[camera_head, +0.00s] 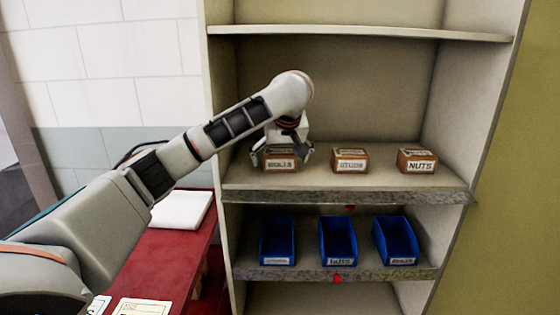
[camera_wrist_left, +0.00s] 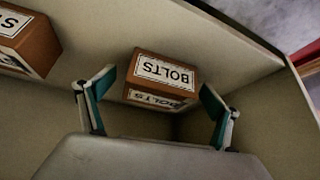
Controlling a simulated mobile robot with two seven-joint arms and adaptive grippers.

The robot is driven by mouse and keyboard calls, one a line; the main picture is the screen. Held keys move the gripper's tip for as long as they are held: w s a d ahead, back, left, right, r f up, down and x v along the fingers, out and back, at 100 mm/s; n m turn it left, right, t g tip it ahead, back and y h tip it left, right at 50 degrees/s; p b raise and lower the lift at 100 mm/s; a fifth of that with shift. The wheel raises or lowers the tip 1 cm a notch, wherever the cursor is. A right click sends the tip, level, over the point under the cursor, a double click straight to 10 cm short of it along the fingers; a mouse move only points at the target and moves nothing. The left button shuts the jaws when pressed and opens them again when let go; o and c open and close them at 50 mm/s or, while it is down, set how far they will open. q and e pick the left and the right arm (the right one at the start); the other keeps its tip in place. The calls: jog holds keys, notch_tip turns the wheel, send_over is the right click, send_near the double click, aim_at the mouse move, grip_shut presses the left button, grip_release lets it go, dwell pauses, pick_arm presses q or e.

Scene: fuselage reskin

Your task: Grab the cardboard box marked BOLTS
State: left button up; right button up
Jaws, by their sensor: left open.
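The cardboard box marked BOLTS (camera_head: 280,164) sits at the left end of the shelf's middle board. In the left wrist view the BOLTS box (camera_wrist_left: 163,80) appears upside down, with labels on two faces. My left gripper (camera_head: 283,152) is in front of and over the box, hiding part of it. In the left wrist view the left gripper (camera_wrist_left: 160,108) is open, with one finger on each side of the box and gaps visible between fingers and box. My right gripper is not in view.
A STUDS-like box (camera_head: 350,161), its label blurred, and a NUTS box (camera_head: 417,162) stand to the right on the same board. Blue bins (camera_head: 338,241) fill the board below. A red table (camera_head: 165,258) is at the lower left. The shelf's left side panel (camera_head: 217,120) is close to the BOLTS box.

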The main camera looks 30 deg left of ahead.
pick_arm(q)
jog(key=shift+w+a+f, duration=0.1)
jog(key=c, duration=1.6)
jog(key=shift+c, duration=0.2)
jog(key=shift+r, duration=0.2)
